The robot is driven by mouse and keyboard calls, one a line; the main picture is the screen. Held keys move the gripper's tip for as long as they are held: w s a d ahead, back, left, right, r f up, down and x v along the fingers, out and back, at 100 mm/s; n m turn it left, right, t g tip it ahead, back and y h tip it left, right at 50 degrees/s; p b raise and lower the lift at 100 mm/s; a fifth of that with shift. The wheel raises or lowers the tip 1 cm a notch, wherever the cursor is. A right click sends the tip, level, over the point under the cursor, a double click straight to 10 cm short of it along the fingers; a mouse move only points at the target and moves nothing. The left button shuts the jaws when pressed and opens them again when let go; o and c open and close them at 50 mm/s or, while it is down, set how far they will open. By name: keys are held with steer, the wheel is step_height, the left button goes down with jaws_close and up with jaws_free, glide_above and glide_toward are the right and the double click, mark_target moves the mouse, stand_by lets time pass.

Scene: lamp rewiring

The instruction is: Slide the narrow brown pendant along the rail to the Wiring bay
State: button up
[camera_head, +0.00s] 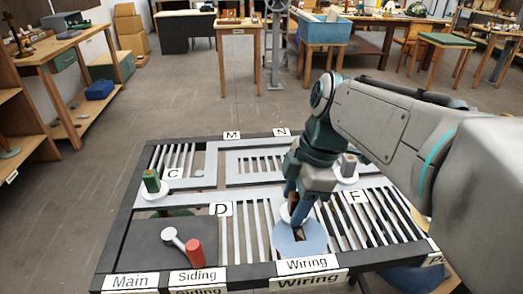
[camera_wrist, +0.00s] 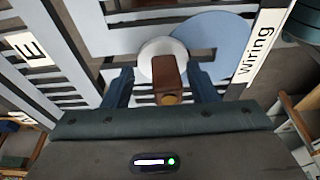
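The narrow brown pendant (camera_wrist: 168,75) stands on a round white disc (camera_wrist: 152,52) on the slotted rail board. The white disc overlaps the edge of the blue round patch (camera_wrist: 210,40) beside the Wiring label (camera_wrist: 262,38). In the head view the blue Wiring bay (camera_head: 300,240) lies at the board's front, and the pendant (camera_head: 289,189) is partly hidden by my gripper (camera_head: 298,200). In the wrist view my gripper (camera_wrist: 161,88) has one finger on each side of the pendant, with visible gaps, so it is open around it.
A green pendant (camera_head: 152,181) on a white disc stands at the board's left. A grey block (camera_head: 348,164) on a white disc stands right of my gripper. A red cylinder with a grey handle (camera_head: 194,252) is by the Siding label (camera_head: 197,275). Slotted panels surround the bay.

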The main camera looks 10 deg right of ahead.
steer(key=w+p, duration=0.2)
steer(key=w, duration=0.7)
steer(key=a+p, duration=0.1)
steer(key=a, duration=1.3)
steer(key=w+p, duration=0.1)
steer(key=w, duration=0.3)
steer(key=w+d+p, duration=0.1)
steer(key=w+p, duration=0.1)
steer(key=w, duration=0.3)
steer(key=w+p, duration=0.2)
steer(key=w, duration=0.2)
steer(key=shift+w+d, duration=0.25)
steer(key=shift+w, duration=0.05)
steer(key=shift+r+p, duration=0.15)
steer(key=shift+p, duration=0.15)
